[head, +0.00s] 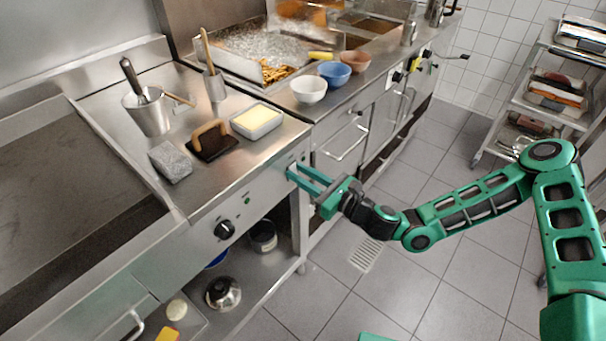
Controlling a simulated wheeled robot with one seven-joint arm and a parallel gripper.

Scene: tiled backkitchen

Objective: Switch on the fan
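My gripper (295,171) is at the right end of the steel griddle counter's front panel (262,192). Its two teal fingers are apart with a gap between them, and nothing shows between them. The fingertips are close to or touching the panel; I cannot tell which. Small dark details (301,158) show on the panel by the fingertips, partly hidden and too small to identify. A black knob (225,229) is further left on the same panel. I cannot make out a fan or a labelled fan switch.
The counter holds a steel pot (149,112), a grey block (170,162), a wooden-handled scraper (211,141) and a butter tub (256,121). Three bowls (309,89) stand by the fryer. A shelf cart (522,105) is at right. The tiled floor (445,290) is mostly clear.

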